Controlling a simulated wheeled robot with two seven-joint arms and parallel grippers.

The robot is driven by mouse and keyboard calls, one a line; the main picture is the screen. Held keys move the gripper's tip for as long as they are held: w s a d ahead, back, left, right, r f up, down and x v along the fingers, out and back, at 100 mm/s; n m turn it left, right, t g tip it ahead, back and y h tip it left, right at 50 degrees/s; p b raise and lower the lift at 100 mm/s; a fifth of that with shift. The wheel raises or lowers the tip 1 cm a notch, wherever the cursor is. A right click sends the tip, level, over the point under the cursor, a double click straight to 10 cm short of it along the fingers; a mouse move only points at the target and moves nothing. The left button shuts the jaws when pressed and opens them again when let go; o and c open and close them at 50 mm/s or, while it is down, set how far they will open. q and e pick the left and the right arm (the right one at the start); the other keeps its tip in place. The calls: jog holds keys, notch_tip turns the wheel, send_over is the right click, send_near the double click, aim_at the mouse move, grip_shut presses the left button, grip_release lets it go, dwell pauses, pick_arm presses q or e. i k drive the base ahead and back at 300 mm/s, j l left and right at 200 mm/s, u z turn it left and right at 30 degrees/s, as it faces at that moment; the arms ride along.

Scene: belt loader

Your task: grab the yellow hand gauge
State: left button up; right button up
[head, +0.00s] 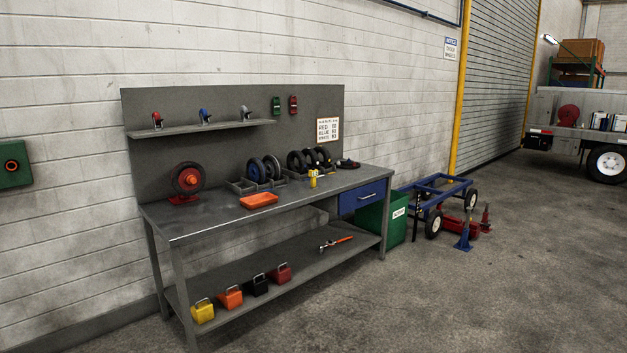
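A small yellow object (313,179), which looks like the hand gauge, stands on the workbench top (220,217), right of its middle. It is in front of the black wheels and too small to make out in detail. A second yellow thing, a block with a metal handle (203,312), sits at the left end of the lower shelf. Neither of my grippers shows in the head view.
An orange tray (259,201) lies left of the small yellow object, and a red-hubbed wheel (188,179) stands farther left. Wheels in grey bins (240,186) line the back. A green bin (397,222) and blue cart (440,188) stand right. The floor in front is clear.

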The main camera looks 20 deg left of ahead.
aim_at(312, 174)
jog(key=i+j+u, duration=0.1)
jog(key=i+u, duration=0.15)
jog(key=i, duration=0.3)
jog(key=i+u, duration=0.25)
jog(key=i, duration=1.55)
jog(key=i+l+u, duration=0.15)
jog(key=i+u, duration=0.25)
jog(key=i, duration=0.15)
jog(key=i+l+u, duration=0.4)
jog(key=i, duration=0.15)
jog(key=i+l+u, duration=0.85)
jog(key=l, duration=0.3)
jog(key=i+l+u, duration=0.4)
jog(key=l, duration=0.35)
jog(key=k+j, duration=0.05)
